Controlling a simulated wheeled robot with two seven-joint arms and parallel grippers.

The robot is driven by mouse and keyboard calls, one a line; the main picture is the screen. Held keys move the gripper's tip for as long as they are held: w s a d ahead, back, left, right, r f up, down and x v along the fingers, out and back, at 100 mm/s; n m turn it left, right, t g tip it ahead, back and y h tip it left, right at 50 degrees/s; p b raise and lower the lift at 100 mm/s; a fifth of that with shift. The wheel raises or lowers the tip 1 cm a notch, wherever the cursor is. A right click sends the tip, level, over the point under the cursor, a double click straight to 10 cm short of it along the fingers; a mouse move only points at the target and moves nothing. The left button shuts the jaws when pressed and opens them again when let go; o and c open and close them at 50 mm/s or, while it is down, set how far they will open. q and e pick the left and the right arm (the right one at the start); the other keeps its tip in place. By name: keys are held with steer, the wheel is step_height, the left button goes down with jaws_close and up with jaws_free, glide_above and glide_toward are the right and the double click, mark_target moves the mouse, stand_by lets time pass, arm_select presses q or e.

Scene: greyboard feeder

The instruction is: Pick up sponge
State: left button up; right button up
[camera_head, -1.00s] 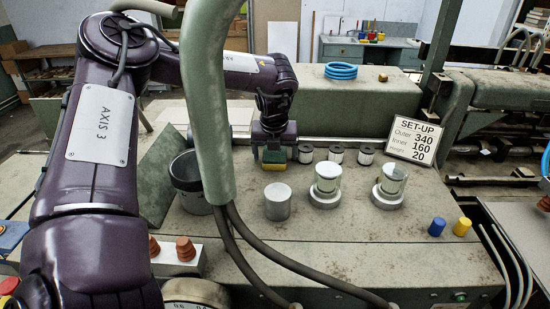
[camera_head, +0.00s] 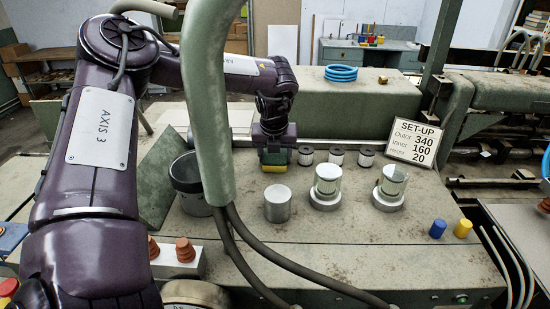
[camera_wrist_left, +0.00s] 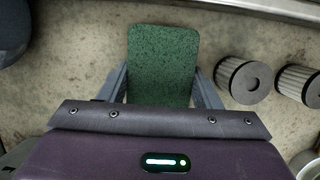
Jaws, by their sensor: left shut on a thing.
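The sponge (camera_head: 274,160) has a green top and a yellow lower part and sits at the back of the machine's top surface. In the left wrist view its green face (camera_wrist_left: 162,62) lies between my two fingers. My left gripper (camera_head: 274,150) points down and is shut on the sponge, with one finger along each side. Whether the sponge touches the surface cannot be told. My right gripper is not in view.
Several small metal cylinders (camera_head: 336,155) stand in a row just right of the sponge. A thick green pipe (camera_head: 207,100) crosses the view.

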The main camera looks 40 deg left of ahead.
arm_select(q)
steer(key=shift+r, duration=0.1)
steer(key=shift+r+p, duration=0.1)
steer(key=shift+p, duration=0.25)
step_height(320, 180, up, 8)
steer(key=p, duration=0.4)
steer(key=shift+r+p, duration=0.25)
steer(key=shift+p, duration=0.1)
step_height(320, 180, up, 9)
steer(key=shift+r, duration=0.2)
